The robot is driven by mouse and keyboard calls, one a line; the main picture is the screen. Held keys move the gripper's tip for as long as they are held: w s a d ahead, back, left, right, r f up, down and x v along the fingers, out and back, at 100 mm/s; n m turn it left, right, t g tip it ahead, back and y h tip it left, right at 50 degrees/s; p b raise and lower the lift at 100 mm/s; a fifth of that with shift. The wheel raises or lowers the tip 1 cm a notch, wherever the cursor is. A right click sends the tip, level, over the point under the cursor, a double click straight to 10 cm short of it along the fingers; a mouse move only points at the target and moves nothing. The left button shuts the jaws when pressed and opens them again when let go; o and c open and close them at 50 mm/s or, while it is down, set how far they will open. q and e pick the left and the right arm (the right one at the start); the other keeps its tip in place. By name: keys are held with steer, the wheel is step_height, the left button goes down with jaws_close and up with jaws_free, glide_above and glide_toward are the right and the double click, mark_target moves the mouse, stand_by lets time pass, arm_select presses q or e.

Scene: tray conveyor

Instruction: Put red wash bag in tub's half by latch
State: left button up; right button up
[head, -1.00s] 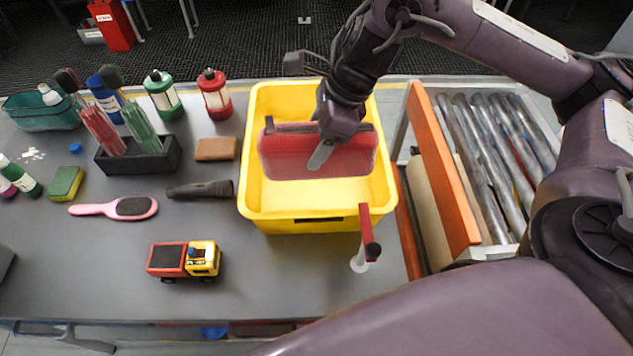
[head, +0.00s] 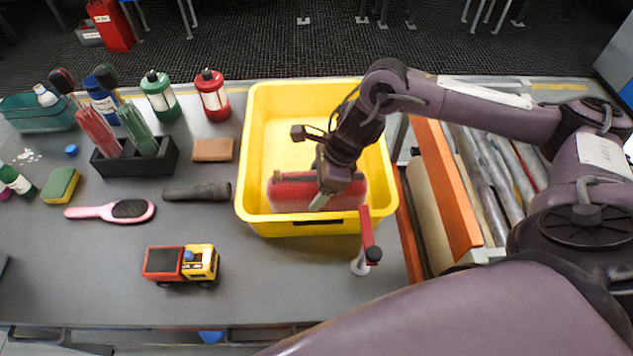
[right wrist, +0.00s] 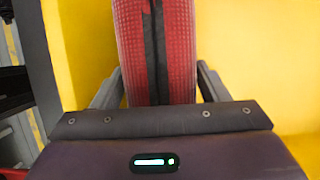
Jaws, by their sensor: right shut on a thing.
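The red wash bag (head: 288,190), with a dark zip, is inside the yellow tub (head: 262,105), in its near half, close to the front wall. The latch (head: 368,236), a red lever on a pale post, stands at the tub's front right corner. My right gripper (head: 323,192) reaches down into the tub and is shut on the bag. In the right wrist view, the bag (right wrist: 128,45) sits between the two fingers (right wrist: 158,85), zip facing the camera. I cannot tell whether the bag touches the tub floor. My left gripper is not in view.
The tub's far half is empty. An orange rail (head: 448,185) and rollers (head: 490,165) lie to the right. Left of the tub are a flashlight (head: 197,192), a brown block (head: 213,149), a toy truck (head: 181,264) and a hairbrush (head: 110,211).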

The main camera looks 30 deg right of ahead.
steer(key=o, duration=1.2)
steer(key=shift+o, duration=0.2)
steer(key=shift+d+r, duration=0.15)
steer(key=shift+r, duration=0.15)
steer(key=b+v, duration=0.1)
steer(key=v, duration=1)
steer(key=shift+s+r, duration=0.1)
steer(key=shift+r, duration=0.1)
